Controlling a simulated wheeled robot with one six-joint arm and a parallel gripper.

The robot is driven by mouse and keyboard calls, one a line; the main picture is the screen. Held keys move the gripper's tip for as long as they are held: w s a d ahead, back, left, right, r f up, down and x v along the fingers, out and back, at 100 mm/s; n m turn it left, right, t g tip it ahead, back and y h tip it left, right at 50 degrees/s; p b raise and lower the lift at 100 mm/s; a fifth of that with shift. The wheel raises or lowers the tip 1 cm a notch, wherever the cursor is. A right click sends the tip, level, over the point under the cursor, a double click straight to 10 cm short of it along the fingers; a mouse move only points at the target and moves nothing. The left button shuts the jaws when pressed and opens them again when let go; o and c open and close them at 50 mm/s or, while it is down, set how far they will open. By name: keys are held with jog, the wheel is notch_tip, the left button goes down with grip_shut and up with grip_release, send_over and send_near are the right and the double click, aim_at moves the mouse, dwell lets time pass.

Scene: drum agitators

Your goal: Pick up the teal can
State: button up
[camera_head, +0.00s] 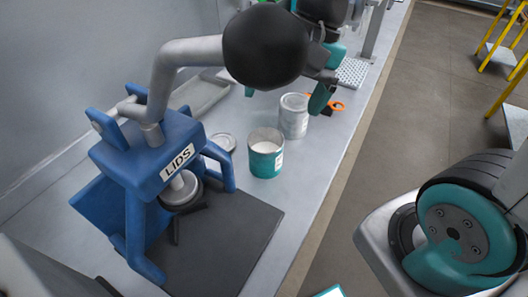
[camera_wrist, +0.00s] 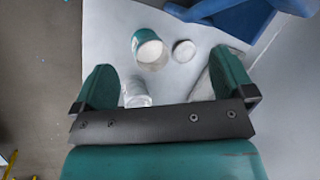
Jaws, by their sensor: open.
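The teal can (camera_head: 265,159) stands upright and open on the grey bench, with a pale inside and a pale band above its teal lower wall. In the wrist view the teal can (camera_wrist: 144,37) lies ahead of the fingertips, between their lines and apart from them. My gripper (camera_head: 285,100) is beyond the can in the head view, partly hidden by my arm's dark round joint. In the wrist view my gripper (camera_wrist: 162,68) has its two teal fingers wide apart, with nothing held.
A plain metal can (camera_head: 294,118) stands close behind the teal can; it also shows near the left finger (camera_wrist: 137,92). A round lid (camera_head: 222,143) lies left of the teal can. A blue lid press (camera_head: 150,160) stands at left on a dark mat (camera_head: 225,245).

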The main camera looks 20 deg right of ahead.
jog(key=w+d+f+m, duration=0.4)
jog(key=w+d+m, duration=0.4)
jog(key=m, duration=0.5)
send_near(265, 142)
jog(key=s+a, duration=0.3)
jog(key=s, duration=0.1)
jog(key=shift+m, duration=0.3)
jog(key=shift+p+x, duration=0.9)
jog(key=shift+x, duration=2)
jog(key=shift+w+r, duration=0.1)
jog(key=c, duration=1.2)
